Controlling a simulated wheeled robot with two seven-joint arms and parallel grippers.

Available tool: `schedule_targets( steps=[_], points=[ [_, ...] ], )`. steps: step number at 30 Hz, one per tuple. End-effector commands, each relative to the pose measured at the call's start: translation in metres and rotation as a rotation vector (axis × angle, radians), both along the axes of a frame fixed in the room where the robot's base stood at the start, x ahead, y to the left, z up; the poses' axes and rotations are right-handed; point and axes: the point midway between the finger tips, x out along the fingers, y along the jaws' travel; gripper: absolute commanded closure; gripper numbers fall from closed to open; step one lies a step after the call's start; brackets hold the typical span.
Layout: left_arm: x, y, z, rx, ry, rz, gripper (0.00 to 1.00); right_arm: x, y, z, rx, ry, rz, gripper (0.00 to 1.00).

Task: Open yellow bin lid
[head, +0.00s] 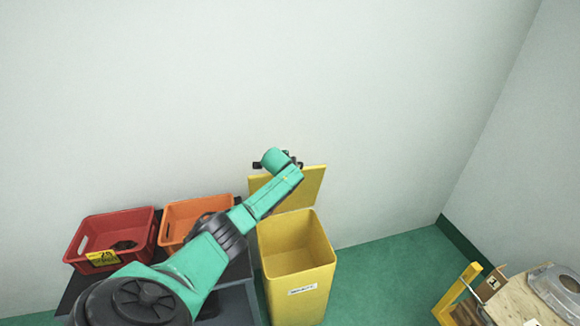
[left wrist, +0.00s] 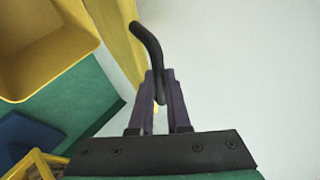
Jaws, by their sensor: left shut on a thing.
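The yellow bin (head: 318,284) stands on the green floor with its top open and its inside visible, and it looks empty. Its yellow lid (head: 311,188) is raised, roughly upright at the bin's back edge near the wall. My left gripper (head: 290,160) is at the top of the lid, partly hidden by my own wrist. In the left wrist view my purple fingers (left wrist: 160,88) are shut on a black bent handle (left wrist: 147,37) beside the lid (left wrist: 119,38). The open bin (left wrist: 45,68) shows at upper left there. My right gripper is out of view.
A red crate (head: 143,238) with a yellow label and an orange crate (head: 197,208) stand on a dark surface left of the bin. A wooden-topped stand (head: 513,299) is at lower right. Green floor (head: 390,270) is clear between bin and stand. The pale wall is close behind the lid.

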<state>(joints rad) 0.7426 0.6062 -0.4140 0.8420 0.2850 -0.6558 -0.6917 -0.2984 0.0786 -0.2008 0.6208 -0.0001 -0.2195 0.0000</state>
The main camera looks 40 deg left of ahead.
Motion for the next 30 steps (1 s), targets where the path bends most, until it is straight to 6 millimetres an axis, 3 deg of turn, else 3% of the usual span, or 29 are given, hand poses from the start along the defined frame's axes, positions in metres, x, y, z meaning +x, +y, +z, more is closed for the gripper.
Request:
schedule_targets(
  steps=[8,9,11,12,23,30],
  points=[
    [-0.001,0.0,-0.002,-0.001,0.004,0.002,1.0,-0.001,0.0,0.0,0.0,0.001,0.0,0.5],
    [-0.001,0.0,-0.002,-0.001,0.004,0.002,0.82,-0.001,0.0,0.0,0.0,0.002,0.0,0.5],
    [-0.001,0.0,-0.002,-0.001,0.004,0.002,0.59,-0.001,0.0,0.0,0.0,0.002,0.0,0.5],
    [-0.001,0.0,-0.002,-0.002,0.003,0.001,0.55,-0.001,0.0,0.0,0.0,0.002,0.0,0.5],
    [-0.003,-0.001,0.0,-0.003,0.005,0.001,0.55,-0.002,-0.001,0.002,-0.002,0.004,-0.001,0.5],
    [-0.02,-0.009,0.017,0.001,0.003,-0.002,0.55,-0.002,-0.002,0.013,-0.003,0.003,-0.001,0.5]
  ],
)
